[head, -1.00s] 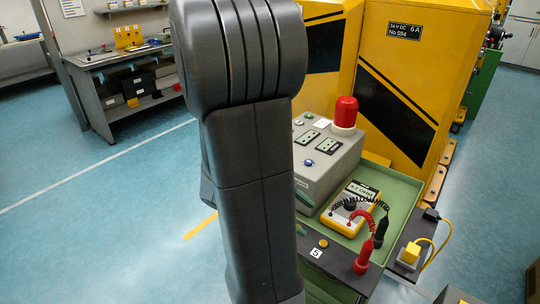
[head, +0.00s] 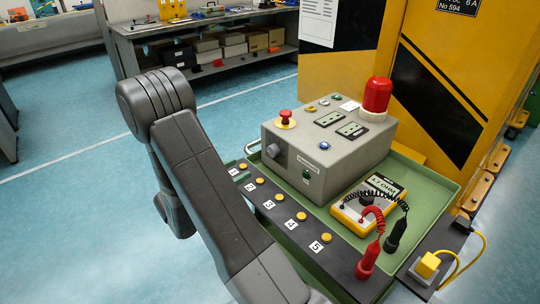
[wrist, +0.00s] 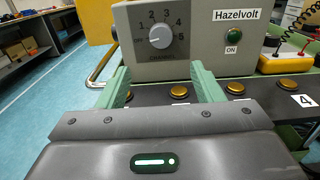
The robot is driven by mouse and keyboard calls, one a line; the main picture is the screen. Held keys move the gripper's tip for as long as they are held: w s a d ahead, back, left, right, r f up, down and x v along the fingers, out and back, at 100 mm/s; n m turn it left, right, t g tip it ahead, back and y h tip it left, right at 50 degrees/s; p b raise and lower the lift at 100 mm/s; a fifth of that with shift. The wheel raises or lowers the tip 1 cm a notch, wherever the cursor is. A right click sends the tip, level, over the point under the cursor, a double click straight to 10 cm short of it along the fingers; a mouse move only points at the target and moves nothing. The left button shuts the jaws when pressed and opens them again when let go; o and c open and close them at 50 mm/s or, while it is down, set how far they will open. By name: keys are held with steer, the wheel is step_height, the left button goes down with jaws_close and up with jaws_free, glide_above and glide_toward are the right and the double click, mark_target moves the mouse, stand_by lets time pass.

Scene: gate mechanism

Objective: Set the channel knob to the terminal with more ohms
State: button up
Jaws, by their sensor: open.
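The channel knob (wrist: 160,38) is a pale dial on the grey box's front, ringed by numbers 1 to 5; its exact pointing is too small to tell. It also shows in the head view (head: 277,152). My gripper (wrist: 162,80) is open and empty, its green fingers in front of and below the knob, apart from it. In the head view the gripper is hidden behind my arm. Brass terminals (head: 280,197) with number labels line a dark strip. The yellow multimeter (head: 352,214) has a display (head: 383,186) ending in OHM; its digits are unclear.
The grey box (head: 335,165) carries a red beacon (head: 376,95) and a red stop button (head: 286,116). Red (head: 367,261) and black (head: 396,235) probes stand at the bench's right end. A rail (wrist: 101,68) is left of the box. Open floor lies left.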

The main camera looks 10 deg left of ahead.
mark_target(270, 153)
steer(key=p+x, duration=0.1)
steer(key=x, duration=1.1)
steer(key=shift+w+d, duration=0.25)
steer(key=shift+d, duration=0.1)
steer(key=c, duration=1)
